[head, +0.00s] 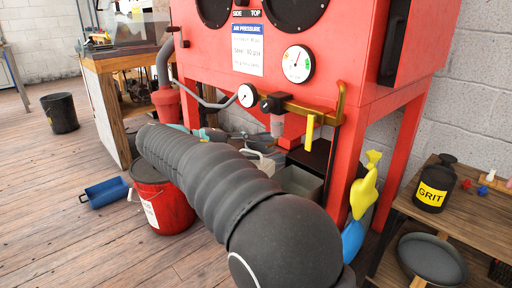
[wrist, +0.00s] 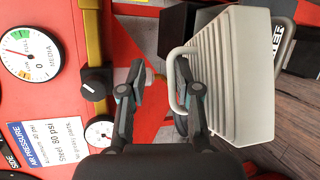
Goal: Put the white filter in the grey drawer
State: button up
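A pale, off-white ribbed block with a loop handle, which I take to be the white filter (wrist: 235,80), fills the right of the wrist view. In the head view, a pale handled shape that looks like the same filter (head: 262,162) shows under the red cabinet, partly hidden by my arm. My gripper (wrist: 162,92) is open in the wrist view. Its right finger overlaps the handle in the picture; I cannot tell whether they touch. An open grey drawer (head: 309,189) shows under the cabinet, right of the filter in the head view.
The red cabinet (head: 340,105) stands over the work area, with a brass pipe and gauges on its front. A red bucket (head: 172,208) stands left of my arm. A yellow and blue object (head: 362,195) is by the right leg. A wooden bench (head: 478,218) holds a grit bottle (head: 434,188).

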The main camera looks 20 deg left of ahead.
jog(key=o, duration=1.3)
jog(key=v, duration=1.2)
jog(key=shift+c, duration=0.4)
grip_shut()
